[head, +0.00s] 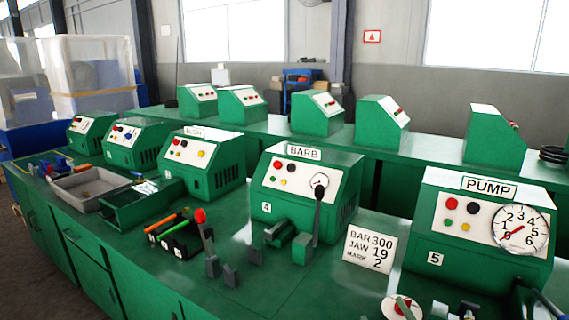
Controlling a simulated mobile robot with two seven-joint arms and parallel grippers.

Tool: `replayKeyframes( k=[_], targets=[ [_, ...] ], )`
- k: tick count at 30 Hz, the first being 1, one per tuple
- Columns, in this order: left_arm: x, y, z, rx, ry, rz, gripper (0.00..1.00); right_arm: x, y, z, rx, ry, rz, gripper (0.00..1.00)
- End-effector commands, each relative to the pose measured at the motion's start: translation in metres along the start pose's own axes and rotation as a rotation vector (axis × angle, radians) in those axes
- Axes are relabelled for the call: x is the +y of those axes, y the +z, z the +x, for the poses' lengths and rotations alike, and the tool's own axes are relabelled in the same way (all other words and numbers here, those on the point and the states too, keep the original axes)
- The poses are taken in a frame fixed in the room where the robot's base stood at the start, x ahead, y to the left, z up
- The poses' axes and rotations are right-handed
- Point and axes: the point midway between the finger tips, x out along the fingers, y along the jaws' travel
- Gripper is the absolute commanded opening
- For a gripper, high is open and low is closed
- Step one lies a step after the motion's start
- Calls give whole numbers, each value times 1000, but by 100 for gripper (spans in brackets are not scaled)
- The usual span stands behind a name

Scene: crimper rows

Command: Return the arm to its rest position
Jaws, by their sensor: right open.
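My right gripper (454,311) shows only in part at the bottom edge of the head view, in front of the green pump unit (478,232). Its jaws are open and I see nothing between them. Most of it and of its arm is cut off by the frame. My left gripper is out of view. The pump unit has a white dial and the number 5. Left of it stands the green BARB crimper (285,196), number 4, with a black-knobbed lever (318,208) standing up.
A white card (369,247) reads BAR 300, JAW 19, MARK 2. A red-knobbed lever (201,217) stands near a rack of coloured-handled tools (175,238). A grey tray (88,185) and a green tray (140,207) lie at left. More green machines (242,107) line the back bench.

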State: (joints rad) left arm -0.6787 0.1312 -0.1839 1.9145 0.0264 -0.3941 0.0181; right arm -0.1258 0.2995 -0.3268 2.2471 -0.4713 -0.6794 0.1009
Motion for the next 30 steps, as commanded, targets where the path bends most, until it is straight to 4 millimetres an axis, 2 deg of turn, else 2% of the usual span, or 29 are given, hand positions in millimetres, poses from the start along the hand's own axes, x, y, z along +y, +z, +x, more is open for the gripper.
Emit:
replayKeyframes(
  k=[1,3,7,12,21,24,30],
  targets=[
    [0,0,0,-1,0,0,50,-8,34,-15,-141,-26,66,80],
    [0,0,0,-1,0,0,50,-20,74,-39,-324,-69,140,80],
    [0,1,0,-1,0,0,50,-42,125,-85,-585,-149,233,80],
    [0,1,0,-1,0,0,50,-66,161,-139,-822,-246,309,80],
    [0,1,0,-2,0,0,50,-96,188,-227,-1131,-404,392,80],
    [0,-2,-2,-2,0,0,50,-102,192,-211,-1074,-395,396,80],
    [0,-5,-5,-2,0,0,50,-117,202,-194,-986,-388,415,80]
  ],
)
